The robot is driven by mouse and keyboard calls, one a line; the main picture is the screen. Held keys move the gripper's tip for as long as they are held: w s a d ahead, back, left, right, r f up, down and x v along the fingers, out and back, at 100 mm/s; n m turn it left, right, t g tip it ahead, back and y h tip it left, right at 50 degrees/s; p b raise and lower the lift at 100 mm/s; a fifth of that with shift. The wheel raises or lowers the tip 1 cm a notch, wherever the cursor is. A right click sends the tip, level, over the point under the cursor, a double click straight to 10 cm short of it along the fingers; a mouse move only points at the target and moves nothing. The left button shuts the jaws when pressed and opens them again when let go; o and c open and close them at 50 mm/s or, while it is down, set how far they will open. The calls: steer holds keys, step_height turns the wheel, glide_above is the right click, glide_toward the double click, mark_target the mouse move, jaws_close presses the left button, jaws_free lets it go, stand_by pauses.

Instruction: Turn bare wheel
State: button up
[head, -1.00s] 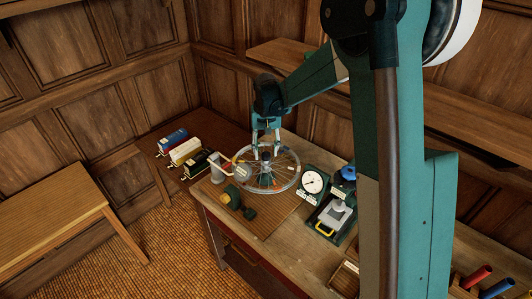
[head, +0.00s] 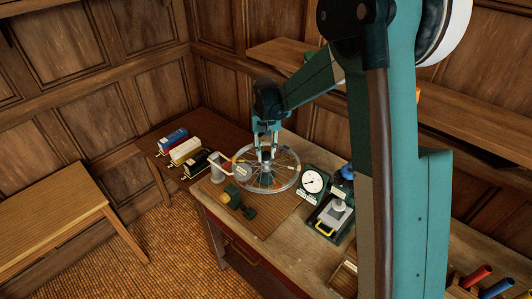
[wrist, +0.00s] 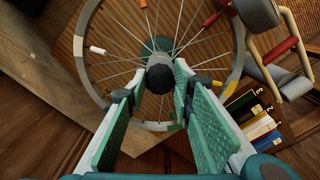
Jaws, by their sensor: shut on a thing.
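The bare spoked wheel (head: 296,161) lies flat, raised a little over the bench, with a bright rim and thin spokes. In the wrist view the wheel rim (wrist: 88,68) carries white, orange and yellow marks. My gripper (head: 267,160) points down over the wheel's middle. In the wrist view my gripper (wrist: 168,72) has its green ribbed pads on either side of the dark round hub (wrist: 160,79) and is shut on it. The lower part of the hub and what lies beneath it are partly hidden.
A dial gauge (head: 313,181) stands right of the wheel, with a green-framed device (head: 331,216) in front of it. A dark green and yellow block (head: 236,196) stands front left. Numbered boxes (head: 185,151) stand at the back left. A grey cylinder (head: 216,167) is close to the rim.

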steer(key=shift+n+b, duration=0.3)
steer(key=shift+n, duration=0.1)
steer(key=n+b, duration=0.3)
steer(key=n, duration=0.2)
steer(key=shift+f, duration=0.1)
steer(key=n+b, duration=0.2)
steer(key=n, duration=0.4)
stand_by(0.5)
steer(key=o, duration=1.2)
steer(key=shift+r, duration=0.2)
steer(key=shift+r, duration=5.95)
